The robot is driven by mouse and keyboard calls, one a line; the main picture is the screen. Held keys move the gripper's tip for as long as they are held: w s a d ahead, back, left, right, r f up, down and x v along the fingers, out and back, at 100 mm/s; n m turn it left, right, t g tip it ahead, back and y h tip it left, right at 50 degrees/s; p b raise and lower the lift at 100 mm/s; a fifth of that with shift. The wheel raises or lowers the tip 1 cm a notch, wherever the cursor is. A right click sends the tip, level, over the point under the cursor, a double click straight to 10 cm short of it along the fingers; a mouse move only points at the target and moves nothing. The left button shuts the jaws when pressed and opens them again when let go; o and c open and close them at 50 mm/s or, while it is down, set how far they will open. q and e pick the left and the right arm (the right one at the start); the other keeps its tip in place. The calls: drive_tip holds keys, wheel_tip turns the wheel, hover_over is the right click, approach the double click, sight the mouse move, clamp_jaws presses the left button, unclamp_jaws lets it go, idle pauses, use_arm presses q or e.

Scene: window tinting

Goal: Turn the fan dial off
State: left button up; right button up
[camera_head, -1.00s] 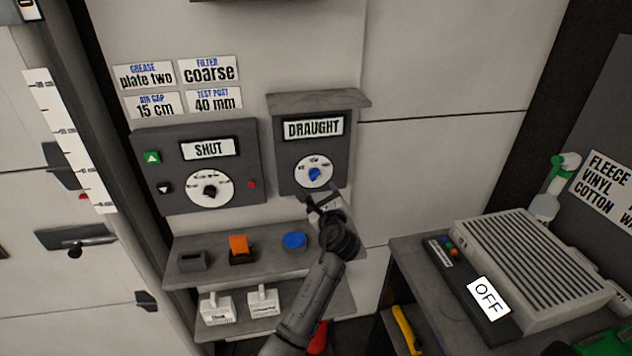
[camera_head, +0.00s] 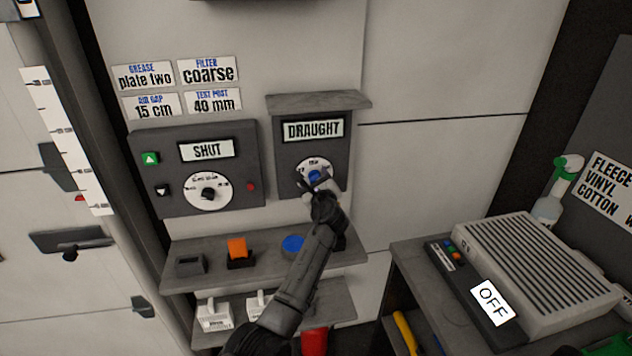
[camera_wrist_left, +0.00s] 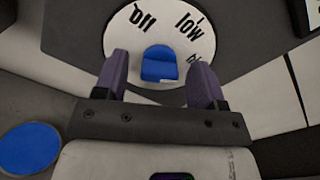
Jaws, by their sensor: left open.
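The fan dial is a blue knob (camera_head: 315,176) on a white round face, on the dark wall box labelled DRAUGHT (camera_head: 313,129). In the left wrist view the blue knob (camera_wrist_left: 161,64) sits on the white face (camera_wrist_left: 120,45), which bears the words "off" and "low" and a partly hidden third mark. My left gripper (camera_head: 318,186) is at the dial. In the left wrist view its two fingers (camera_wrist_left: 164,75) are open, one to each side of the knob, with gaps between them and it. My right gripper is not in view.
Left of the dial is a box labelled SHUT (camera_head: 207,150) with a black knob. Below is a shelf (camera_head: 215,250) with an orange item (camera_head: 237,248) and a blue disc (camera_head: 293,244). At right a grey slatted unit (camera_head: 530,270) shows an OFF sign.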

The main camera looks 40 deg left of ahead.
use_arm(q)
drive_tip(key=shift+c, duration=0.5)
drive_tip(key=c, duration=0.8)
